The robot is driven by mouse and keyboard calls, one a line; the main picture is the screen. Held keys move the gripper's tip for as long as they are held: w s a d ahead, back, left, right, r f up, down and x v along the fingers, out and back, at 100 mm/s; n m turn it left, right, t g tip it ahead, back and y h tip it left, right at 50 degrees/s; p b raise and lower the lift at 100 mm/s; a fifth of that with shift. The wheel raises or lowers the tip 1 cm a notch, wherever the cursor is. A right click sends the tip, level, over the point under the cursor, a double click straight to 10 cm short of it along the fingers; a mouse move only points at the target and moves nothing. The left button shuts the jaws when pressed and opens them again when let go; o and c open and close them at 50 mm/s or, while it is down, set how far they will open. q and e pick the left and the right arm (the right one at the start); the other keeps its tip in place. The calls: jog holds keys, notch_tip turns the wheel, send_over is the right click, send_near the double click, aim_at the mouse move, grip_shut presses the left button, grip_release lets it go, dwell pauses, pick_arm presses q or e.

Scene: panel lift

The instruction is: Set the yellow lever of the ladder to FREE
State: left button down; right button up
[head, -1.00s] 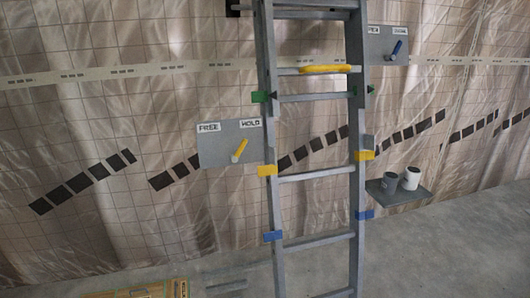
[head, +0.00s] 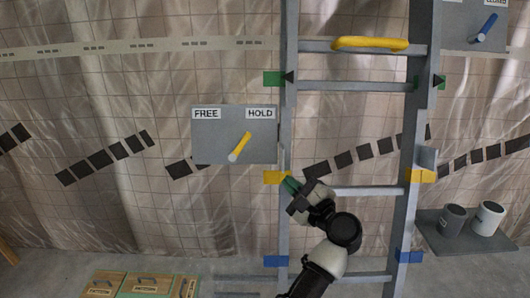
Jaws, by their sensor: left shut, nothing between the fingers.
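The yellow lever (head: 240,146) sits on a grey plate (head: 212,138) at the ladder's left side. The plate has a FREE label at its upper left and a HOLD label at its upper right. The lever tilts up and to the right, toward HOLD. The ladder (head: 289,130) stands upright in front of the sheeted wall. My left gripper (head: 290,186) is below and right of the lever, in front of the ladder's left rail near the yellow tape. It is shut, empty and apart from the lever. My right gripper is out of view.
A second plate with a blue lever (head: 488,27) is at the upper right. A grey shelf (head: 440,231) holds two cups (head: 487,218). Wooden boxes with handles (head: 147,286) stand at the lower left. The space left of the lever plate is clear.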

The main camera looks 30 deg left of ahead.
pick_arm(q)
jog(key=shift+s+a, duration=0.1)
jog(key=shift+s, duration=0.1)
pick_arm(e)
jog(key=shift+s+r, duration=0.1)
pick_arm(q)
jog(key=shift+r, duration=0.1)
jog(key=p, duration=0.2)
send_near(253, 152)
jog(key=a+r, duration=0.1)
jog(key=a, duration=0.1)
jog(key=w+a+r, duration=0.1)
jog(key=a, duration=0.1)
jog(key=shift+w+r, duration=0.1)
jog(key=shift+r, duration=0.15)
jog(key=shift+s+a+r+p, duration=0.25)
jog(key=shift+a+r+p, duration=0.1)
jog(key=shift+a, duration=0.1)
jog(key=shift+s+a+r+p, duration=0.25)
jog(key=shift+a+r+p, duration=0.05)
jog(key=shift+a+r, duration=0.15)
jog(key=shift+s+a+r, duration=0.1)
jog(key=shift+s+a, duration=0.05)
jog(key=shift+a, duration=0.2)
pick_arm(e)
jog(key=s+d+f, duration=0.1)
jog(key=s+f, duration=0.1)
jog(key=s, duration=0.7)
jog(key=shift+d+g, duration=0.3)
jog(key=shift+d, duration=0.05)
